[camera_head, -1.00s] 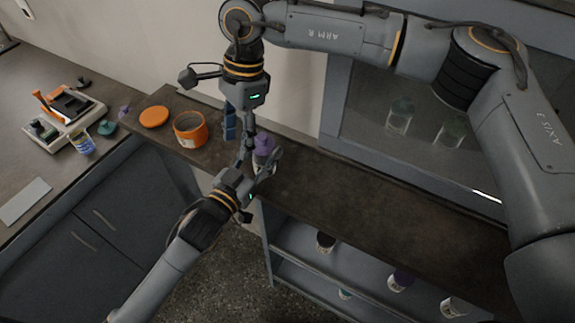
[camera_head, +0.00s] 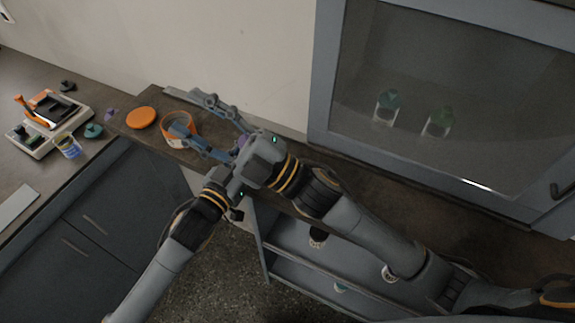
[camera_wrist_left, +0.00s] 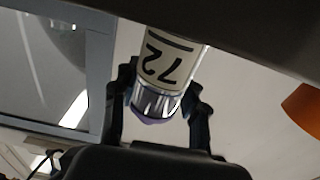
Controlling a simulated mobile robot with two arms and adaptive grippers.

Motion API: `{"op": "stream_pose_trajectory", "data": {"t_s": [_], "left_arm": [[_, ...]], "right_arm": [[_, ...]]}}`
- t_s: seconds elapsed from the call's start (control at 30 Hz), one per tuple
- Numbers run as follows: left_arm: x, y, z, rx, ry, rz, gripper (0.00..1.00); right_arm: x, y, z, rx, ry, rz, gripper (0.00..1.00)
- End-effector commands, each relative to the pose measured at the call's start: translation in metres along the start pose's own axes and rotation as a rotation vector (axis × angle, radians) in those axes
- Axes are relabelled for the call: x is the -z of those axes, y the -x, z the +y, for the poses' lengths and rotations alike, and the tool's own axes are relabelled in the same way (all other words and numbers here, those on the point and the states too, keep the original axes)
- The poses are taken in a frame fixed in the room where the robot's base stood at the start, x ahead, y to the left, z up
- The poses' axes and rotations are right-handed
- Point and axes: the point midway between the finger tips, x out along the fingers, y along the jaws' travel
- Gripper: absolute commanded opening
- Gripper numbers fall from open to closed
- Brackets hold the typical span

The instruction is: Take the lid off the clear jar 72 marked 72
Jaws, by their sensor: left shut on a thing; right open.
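The clear jar 72 (camera_wrist_left: 168,68) shows in the left wrist view, its label upside down, between the two fingers of my left gripper (camera_wrist_left: 160,105). A purple part, which looks like its lid (camera_wrist_left: 156,120), shows at its lower end there. In the head view only a bit of the purple lid (camera_head: 240,143) shows; the jar body is hidden behind my right gripper. My left gripper (camera_head: 238,170) is shut on the jar and mostly covered. My right gripper (camera_head: 194,116) is open, its spread fingers extending left past the lid, in front of the orange jar.
The open orange jar (camera_head: 182,126) and an orange lid (camera_head: 142,118) are on the dark counter to the left. A glass-fronted cabinet (camera_head: 450,60) holds green-topped jars. Shelves below hold more jars. A device (camera_head: 45,122) stands at far left.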

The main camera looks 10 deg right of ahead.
Motion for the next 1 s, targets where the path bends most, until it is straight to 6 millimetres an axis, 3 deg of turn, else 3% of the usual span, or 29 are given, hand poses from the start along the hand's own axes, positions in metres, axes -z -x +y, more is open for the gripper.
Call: {"op": "stream_pose_trajectory", "data": {"t_s": [0.1, 0.2, 0.4, 0.5, 0.7, 1.0], "left_arm": [[-0.001, 0.0, 0.0, 0.0, 0.0, -0.002, 0.0], [-0.001, 0.0, 0.0, 0.0, 0.0, -0.002, 0.0], [-0.001, 0.0, 0.0, 0.0, 0.001, -0.002, 0.0], [-0.001, 0.0, 0.0, 0.0, 0.001, -0.002, 0.0], [-0.001, 0.0, 0.0, 0.0, 0.001, -0.002, 0.0], [-0.001, 0.0, 0.0, 0.0, 0.0, -0.001, 0.0]], "right_arm": [[-0.036, 0.045, 0.002, -0.063, -0.262, -0.237, 0.48], [-0.058, 0.085, -0.002, -0.11, -0.46, -0.41, 0.48], [-0.078, 0.15, -0.018, -0.176, -0.745, -0.657, 0.48], [-0.081, 0.168, -0.024, -0.193, -0.821, -0.722, 0.48], [-0.088, 0.173, -0.029, -0.205, -0.869, -0.763, 0.48], [-0.123, 0.133, -0.035, -0.204, -0.866, -0.758, 0.48]]}}
